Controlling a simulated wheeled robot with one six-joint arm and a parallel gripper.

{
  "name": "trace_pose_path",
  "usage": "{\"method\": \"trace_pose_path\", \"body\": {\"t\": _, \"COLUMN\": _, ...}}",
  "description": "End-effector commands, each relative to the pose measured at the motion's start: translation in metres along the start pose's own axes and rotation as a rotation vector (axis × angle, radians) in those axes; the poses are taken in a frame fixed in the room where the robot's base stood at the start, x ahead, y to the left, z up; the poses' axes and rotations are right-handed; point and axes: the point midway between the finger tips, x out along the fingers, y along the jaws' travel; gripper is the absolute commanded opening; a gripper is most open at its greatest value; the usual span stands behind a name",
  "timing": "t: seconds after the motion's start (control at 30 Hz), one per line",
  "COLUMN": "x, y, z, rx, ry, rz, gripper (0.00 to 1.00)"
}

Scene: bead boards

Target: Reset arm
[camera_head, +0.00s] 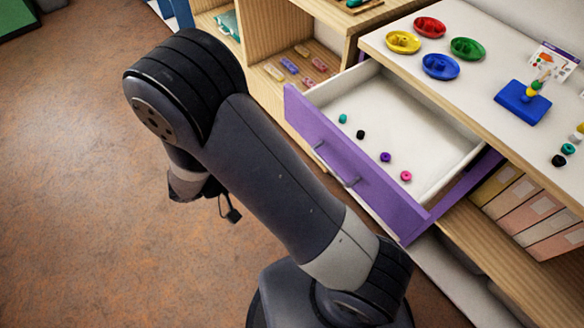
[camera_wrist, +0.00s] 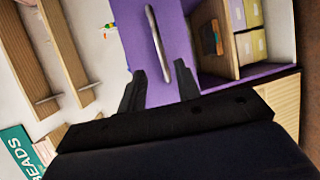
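My gripper (camera_wrist: 160,70) shows in the wrist view with its two dark fingers apart and nothing between them. In the head view my arm (camera_head: 270,165) is bent over the floor in front of the cabinet. The gripper (camera_head: 226,206) hangs at the left, partly hidden behind my arm, clear of the drawer. The purple drawer (camera_head: 335,160) is pulled open. Several small beads lie inside it: a teal one (camera_head: 343,118), a black one (camera_head: 361,134), a purple one (camera_head: 385,157) and a pink one (camera_head: 406,176).
On the white top stand yellow (camera_head: 403,42), red (camera_head: 430,27), green (camera_head: 467,48) and blue (camera_head: 440,67) dishes. A blue bead board (camera_head: 523,102) with a peg and a card (camera_head: 553,62) are at the right. The brown floor (camera_head: 80,200) at the left is free.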

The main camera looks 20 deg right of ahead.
Motion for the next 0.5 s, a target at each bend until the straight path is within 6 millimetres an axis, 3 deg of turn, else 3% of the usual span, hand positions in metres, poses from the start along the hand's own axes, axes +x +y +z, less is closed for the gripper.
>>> {"method": "trace_pose_path", "body": {"t": 0.3, "x": 0.003, "y": 0.000, "z": 0.000, "rx": 0.000, "ry": -0.001, "rz": 0.001, "gripper": 0.32}}
{"method": "trace_pose_path", "body": {"t": 0.5, "x": 0.027, "y": 0.000, "z": 0.000, "rx": -0.001, "ry": -0.004, "rz": 0.002, "gripper": 0.32}}
